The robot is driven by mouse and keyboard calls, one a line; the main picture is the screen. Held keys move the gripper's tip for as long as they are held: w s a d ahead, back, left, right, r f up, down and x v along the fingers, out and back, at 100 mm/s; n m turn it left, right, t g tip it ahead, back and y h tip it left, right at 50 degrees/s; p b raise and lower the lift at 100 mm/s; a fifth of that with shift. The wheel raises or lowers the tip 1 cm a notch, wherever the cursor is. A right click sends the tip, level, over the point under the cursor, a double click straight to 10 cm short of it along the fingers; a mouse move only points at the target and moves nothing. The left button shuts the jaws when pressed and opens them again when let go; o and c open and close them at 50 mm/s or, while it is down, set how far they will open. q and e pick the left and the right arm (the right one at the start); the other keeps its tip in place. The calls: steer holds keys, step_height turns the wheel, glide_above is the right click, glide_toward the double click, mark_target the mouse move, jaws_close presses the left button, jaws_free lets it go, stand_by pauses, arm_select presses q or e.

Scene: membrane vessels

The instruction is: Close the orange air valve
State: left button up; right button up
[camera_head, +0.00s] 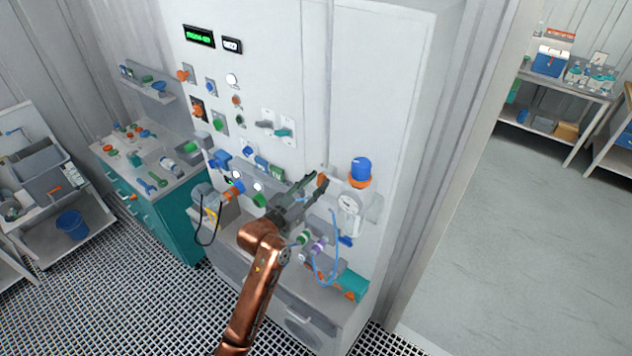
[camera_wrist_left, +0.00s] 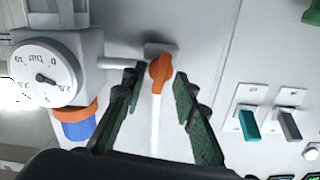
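The orange air valve handle (camera_wrist_left: 160,73) is on the panel, at the end of a short grey pipe from the pressure gauge (camera_wrist_left: 44,75). In the wrist view it is nearly upright, crosswise to that pipe. My left gripper (camera_wrist_left: 160,80) is open, with one finger on each side of the handle and visible gaps to both. In the head view the handle (camera_head: 322,180) shows just beyond the fingertips of my left gripper (camera_head: 316,184). I cannot tell how deep the handle sits between the fingers. My right gripper is not in view.
A blue and orange regulator part (camera_head: 360,172) sits above the gauge, right of the valve. Teal (camera_wrist_left: 248,125) and grey (camera_wrist_left: 290,124) toggles are on the panel nearby. A blue hose (camera_head: 334,262) hangs below. A teal cabinet (camera_head: 160,225) stands left.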

arm_select(q)
steer(key=shift+c, duration=0.3)
steer(key=c, duration=0.7)
jaws_close()
